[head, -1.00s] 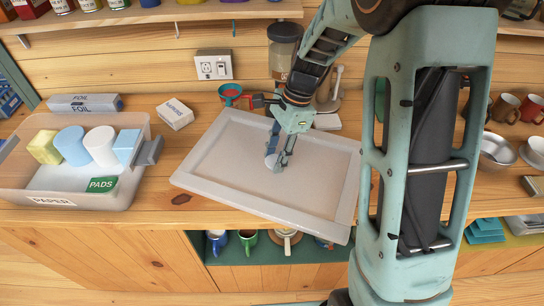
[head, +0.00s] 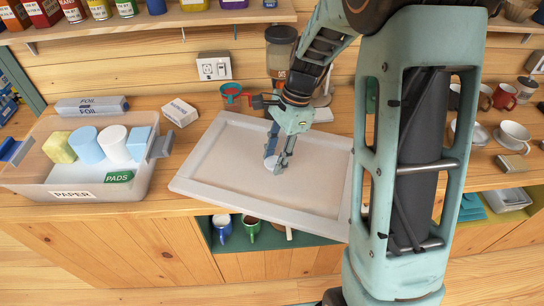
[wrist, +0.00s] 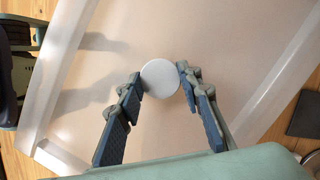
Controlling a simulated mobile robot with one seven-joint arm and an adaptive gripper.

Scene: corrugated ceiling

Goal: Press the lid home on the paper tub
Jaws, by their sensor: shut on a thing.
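The paper tub (head: 75,193) is a clear open box with a PAPER label at the left of the counter. It holds a yellow block, blue and white rolls, a light blue block and a green PADS pack. The lid (head: 200,197) is a pale translucent rectangle with a raised rim, apart from the tub and to its right. My gripper (head: 278,163) is shut on the round white knob at the lid's middle; the knob (wrist: 160,78) shows between the fingertips in the wrist view. The lid's near corner overhangs the counter's front edge; its height above the counter is hard to judge.
A foil box (head: 92,106) lies behind the tub, and a napkins box (head: 180,112) right of it. A red cup (head: 231,92) and a jar (head: 280,50) stand behind the lid. Mugs (head: 222,226) sit on the shelf below. Cups and bowls stand at the right.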

